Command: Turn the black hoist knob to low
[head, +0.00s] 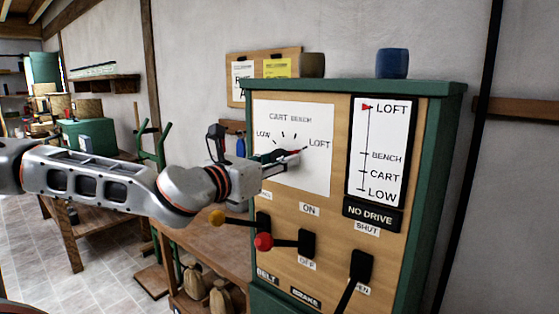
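The black hoist knob (283,154) is on the white dial plate (318,180) of the green-framed wooden panel. It is partly hidden by my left gripper. Its red-marked pointer end points right, towards LOFT; LOW is at the dial's left. My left gripper (276,163) comes in from the left with its fingertips at the knob. From this angle I cannot tell whether the fingers are closed on it. The level scale (379,150) right of the dial has its red marker at LOFT. My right gripper is not in view.
Below the dial are a yellow-ended lever (217,217), a red-ended lever (264,242) and a black lever (360,268). The yellow-ended lever lies just under my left wrist. A blue cup (392,63) and a brown cup (312,65) stand on top of the panel.

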